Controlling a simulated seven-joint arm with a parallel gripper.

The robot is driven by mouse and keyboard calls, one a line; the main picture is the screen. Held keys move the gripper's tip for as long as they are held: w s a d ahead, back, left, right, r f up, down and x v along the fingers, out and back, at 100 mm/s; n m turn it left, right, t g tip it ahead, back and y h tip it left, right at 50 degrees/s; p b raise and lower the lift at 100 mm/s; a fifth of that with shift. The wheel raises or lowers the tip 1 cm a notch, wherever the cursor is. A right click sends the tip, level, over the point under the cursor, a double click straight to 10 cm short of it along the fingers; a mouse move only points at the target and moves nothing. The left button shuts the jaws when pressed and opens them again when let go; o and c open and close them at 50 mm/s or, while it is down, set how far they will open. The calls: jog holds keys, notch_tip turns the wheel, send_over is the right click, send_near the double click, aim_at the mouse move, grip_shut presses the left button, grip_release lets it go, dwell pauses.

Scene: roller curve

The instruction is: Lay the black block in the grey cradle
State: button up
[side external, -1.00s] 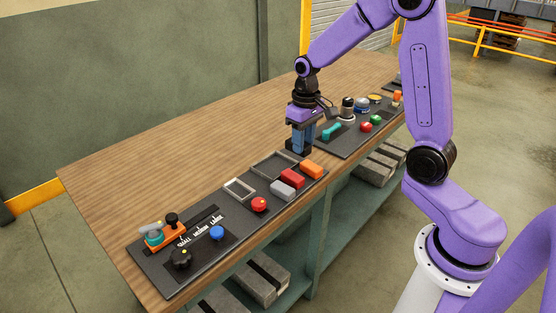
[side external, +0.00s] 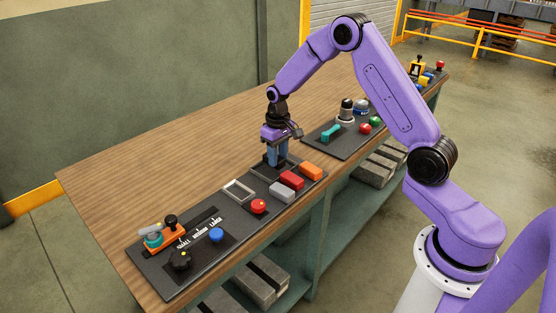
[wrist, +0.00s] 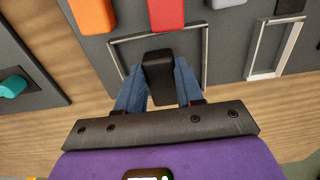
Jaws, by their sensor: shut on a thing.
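My gripper (side external: 277,156) is shut on the black block (wrist: 158,75), with a blue finger on each side of it. In the wrist view the block shows over the opening of the larger grey frame-shaped cradle (wrist: 206,55). Its far end is inside the far wall, and its near part lies by the near side. I cannot tell whether the block touches the cradle floor. In the side view my gripper points down over this cradle and hides much of it.
Orange (side external: 311,172), red (side external: 291,180) and grey (side external: 282,192) blocks sit close along the panel's front edge. A red button (side external: 259,206) and a blue button (side external: 216,234) are nearer. A teal handle (side external: 331,132) is on the panel behind. The wooden tabletop left is clear.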

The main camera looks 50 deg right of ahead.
jog(key=shift+f, duration=0.9)
jog(key=shift+f, duration=0.1)
jog(key=o, duration=1)
jog(key=shift+o, duration=0.2)
notch_tip(320, 180, up, 12)
jog(key=shift+a, duration=0.15)
